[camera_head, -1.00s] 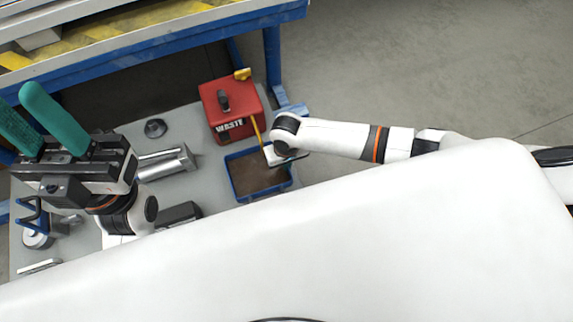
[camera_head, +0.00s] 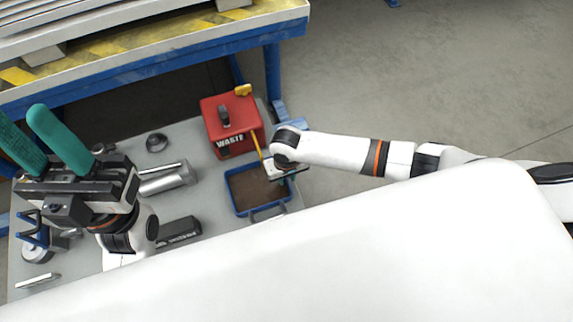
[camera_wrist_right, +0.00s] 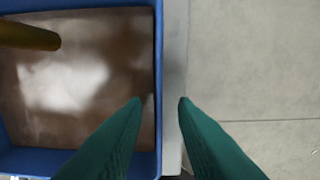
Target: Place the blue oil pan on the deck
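The blue oil pan (camera_head: 233,197) is a shallow rectangular tray with a brown inside and a handle at its near side. It sits on a grey surface (camera_head: 200,143), beside the red waste can. My right gripper (camera_head: 283,184) points down at the pan's right side. In the right wrist view the pan's right rim (camera_wrist_right: 158,60) runs between the open green fingers (camera_wrist_right: 160,102), left finger over the inside, right finger outside. Whether either finger touches the rim cannot be told. My left gripper (camera_head: 20,112) is open and empty at the far left, its green fingers pointing up.
The red waste can (camera_head: 231,122) stands just behind the pan. A yellow rod (camera_head: 257,145) shows at the pan's back edge. Metal cylinders (camera_head: 165,180) and a black block (camera_head: 178,233) lie left of it. A blue-framed table (camera_head: 160,62) stands behind. Bare floor (camera_head: 430,80) lies right.

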